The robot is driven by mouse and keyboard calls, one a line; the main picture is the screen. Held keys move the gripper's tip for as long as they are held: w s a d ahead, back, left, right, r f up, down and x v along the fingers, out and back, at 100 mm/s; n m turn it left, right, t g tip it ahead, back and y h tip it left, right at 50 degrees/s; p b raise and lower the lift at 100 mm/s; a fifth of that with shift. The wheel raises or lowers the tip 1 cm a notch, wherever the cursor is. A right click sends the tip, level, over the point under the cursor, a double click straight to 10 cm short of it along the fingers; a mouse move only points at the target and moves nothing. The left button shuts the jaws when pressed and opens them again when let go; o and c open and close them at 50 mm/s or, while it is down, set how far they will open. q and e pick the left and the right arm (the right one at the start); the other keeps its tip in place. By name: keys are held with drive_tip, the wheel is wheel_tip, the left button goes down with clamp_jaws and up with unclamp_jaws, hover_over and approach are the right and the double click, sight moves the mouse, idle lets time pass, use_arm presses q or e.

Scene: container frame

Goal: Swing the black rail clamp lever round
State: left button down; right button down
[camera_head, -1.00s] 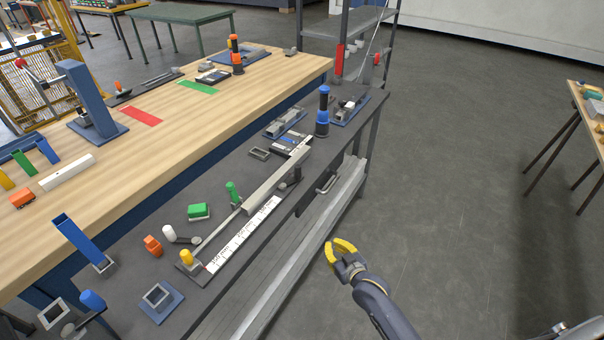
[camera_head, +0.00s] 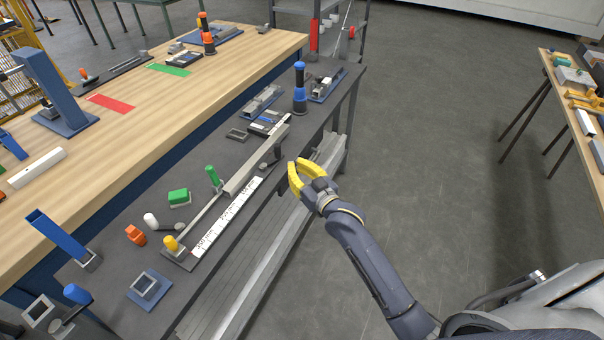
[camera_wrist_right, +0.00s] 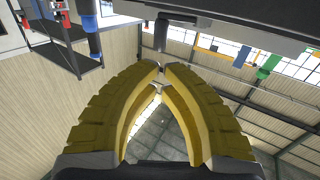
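The black rail clamp lever (camera_head: 277,153) stands at the right side of the long grey rail (camera_head: 240,175) on the dark lower bench. My right gripper (camera_head: 292,163) is at the bench's right edge, just right of the lever and apart from it. In the right wrist view its yellow fingertips (camera_wrist_right: 160,70) nearly meet, with nothing between them. A dark upright cylinder (camera_wrist_right: 161,33) shows just beyond the tips; it looks like the lever's handle, but I cannot be sure. My left gripper is not in view.
A white scale strip (camera_head: 225,222) runs along the rail. A blue-and-black post (camera_head: 300,92) stands behind the lever. Open floor (camera_head: 420,140) lies right of the bench.

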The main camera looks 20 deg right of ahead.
sight(279, 148)
drive_tip(key=x, duration=0.8)
drive_tip(key=shift+w+a, duration=0.1)
drive_tip(key=shift+w, duration=0.1)
drive_tip(key=shift+w+a+r+n+y, duration=0.1)
drive_tip(key=shift+w+n+y, duration=0.25)
drive_tip(key=shift+y, duration=0.15)
drive_tip(key=shift+w+a+n+g+y, duration=0.1)
drive_tip(key=shift+w+n+g+y, duration=0.25)
drive_tip(key=shift+w, duration=0.35)
